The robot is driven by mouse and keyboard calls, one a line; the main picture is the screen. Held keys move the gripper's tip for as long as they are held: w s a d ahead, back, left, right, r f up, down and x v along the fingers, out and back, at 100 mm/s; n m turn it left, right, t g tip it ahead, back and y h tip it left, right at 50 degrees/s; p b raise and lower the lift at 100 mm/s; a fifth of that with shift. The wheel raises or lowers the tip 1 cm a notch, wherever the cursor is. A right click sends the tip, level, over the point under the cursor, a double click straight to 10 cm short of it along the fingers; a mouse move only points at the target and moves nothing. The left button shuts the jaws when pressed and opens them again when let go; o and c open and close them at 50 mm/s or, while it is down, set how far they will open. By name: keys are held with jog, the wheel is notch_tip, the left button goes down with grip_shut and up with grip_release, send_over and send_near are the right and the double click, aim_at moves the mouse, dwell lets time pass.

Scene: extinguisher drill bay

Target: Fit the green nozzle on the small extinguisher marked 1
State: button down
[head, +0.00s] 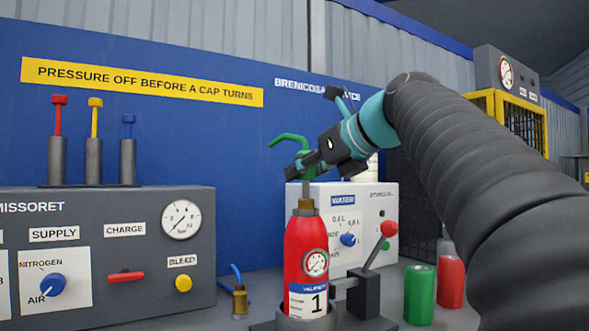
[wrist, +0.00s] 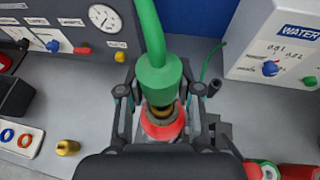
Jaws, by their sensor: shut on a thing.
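The red extinguisher marked 1 (head: 306,262) stands upright in a holder (head: 366,296) on the bench, with a gauge on its front and a brass neck (head: 306,207) on top. My gripper (head: 308,168) is shut on the green nozzle (head: 288,139), above that neck. A thin grey stem shows between nozzle and neck in the head view. In the wrist view the fingers (wrist: 158,95) stand on both sides of the green nozzle body (wrist: 157,76). Brass and the red extinguisher top (wrist: 162,129) show just beneath it. Whether the nozzle touches the neck is not clear.
A grey pressure panel (head: 100,250) is at left, a white water panel (head: 345,215) behind. A brass fitting with a blue hose (head: 239,300) stands at left. Green (head: 420,295) and red (head: 451,283) cylinders stand at right.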

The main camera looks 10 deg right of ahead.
aim_at(308, 186)
jog(key=shift+f+b, duration=0.8)
jog(key=shift+f, duration=0.65)
jog(key=shift+f, duration=0.1)
jog(key=c, duration=0.7)
grip_release()
jog(key=shift+s, duration=0.1)
jog(key=v, duration=1.2)
